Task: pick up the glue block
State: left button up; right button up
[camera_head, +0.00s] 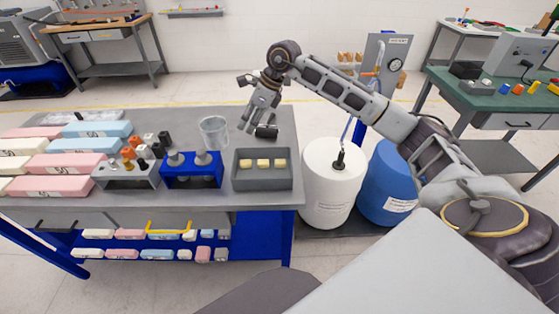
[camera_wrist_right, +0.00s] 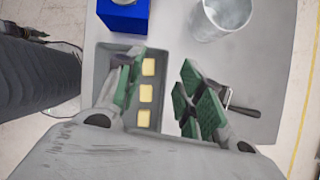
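Three small yellow glue blocks sit in a row in a grey tray (camera_head: 263,183); the middle one (camera_head: 263,163) lies between the other two. In the right wrist view the blocks (camera_wrist_right: 145,92) show between the green-padded fingers, nearer the left finger. My right gripper (camera_head: 254,118) is open and empty, behind and above the tray in the head view. Its fingers (camera_wrist_right: 163,92) are spread wide in the wrist view, and the left one hides part of the tray (camera_wrist_right: 103,60). No contact with a block shows. My left gripper is not in view.
A clear cup (camera_head: 214,132) and a blue holder (camera_head: 191,170) stand left of the tray. A dark-handled tool (camera_wrist_right: 240,108) lies close by the right finger. Foam blocks (camera_head: 68,163) cover the table's left side. White (camera_head: 332,190) and blue drums stand off its right edge.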

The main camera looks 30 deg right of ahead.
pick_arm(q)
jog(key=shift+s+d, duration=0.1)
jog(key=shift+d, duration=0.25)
pick_arm(e)
jog(key=s+d+f+n+g+h, duration=0.1)
jog(key=s+d+f+g+h, duration=0.1)
jog(key=s+d, duration=0.4)
jog(key=d+g+h, duration=0.1)
jog(key=d+h, duration=0.1)
jog(key=shift+f+n+h, duration=0.2)
jog(key=shift+n+h, duration=0.1)
jog(key=shift+n, duration=0.1)
jog(key=shift+d+f, duration=0.1)
notch_tip(320, 180, down, 8)
jog(key=shift+r+p, duration=0.2)
jog(key=shift+p, duration=0.15)
jog(key=shift+f, duration=0.4)
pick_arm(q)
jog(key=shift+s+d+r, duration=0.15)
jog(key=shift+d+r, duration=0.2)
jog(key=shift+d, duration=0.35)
